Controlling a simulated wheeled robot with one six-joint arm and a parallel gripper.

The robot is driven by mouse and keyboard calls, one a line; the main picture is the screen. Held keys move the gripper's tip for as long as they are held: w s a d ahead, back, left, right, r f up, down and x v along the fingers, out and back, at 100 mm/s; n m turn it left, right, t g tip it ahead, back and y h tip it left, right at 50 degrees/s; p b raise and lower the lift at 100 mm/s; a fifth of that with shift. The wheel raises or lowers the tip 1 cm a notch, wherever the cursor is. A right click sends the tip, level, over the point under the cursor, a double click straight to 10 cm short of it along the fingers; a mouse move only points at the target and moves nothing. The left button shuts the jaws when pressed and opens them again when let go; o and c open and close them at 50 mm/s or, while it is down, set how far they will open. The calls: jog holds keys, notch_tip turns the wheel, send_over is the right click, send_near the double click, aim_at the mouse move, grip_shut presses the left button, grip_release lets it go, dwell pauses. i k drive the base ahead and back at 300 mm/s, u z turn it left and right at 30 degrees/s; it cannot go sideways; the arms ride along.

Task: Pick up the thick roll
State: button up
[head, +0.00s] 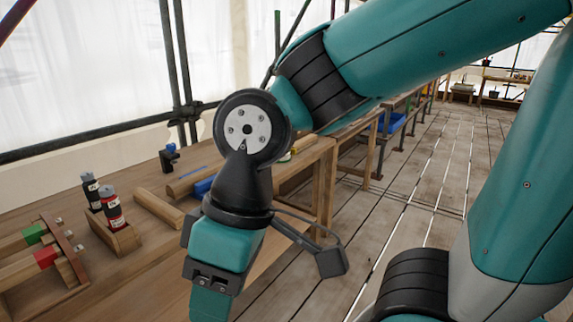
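I cannot pick out the thick roll for certain. Some long pale wooden pieces lie on the workbench (140,271) behind my arm, one (158,208) near the bottles and another (192,181) farther back. A blue object (204,186) lies beside the farther piece, partly hidden by my arm. My gripper (211,296) points down in front of the bench's near side. Its fingertips run toward the bottom edge of the picture, and the gap between them does not show. I see nothing held in it.
Two dark bottles with white labels, one (91,190) behind a red-banded one (112,208), stand in a wooden holder (123,239). At left are wooden rails with a green block (34,234) and a red block (46,257). Scaffold poles stand behind. The plank floor (400,200) at right is clear.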

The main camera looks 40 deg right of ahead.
aim_at(184, 187)
jog(key=z, duration=1.05)
jog(key=i, duration=2.15)
jog(key=u, duration=0.3)
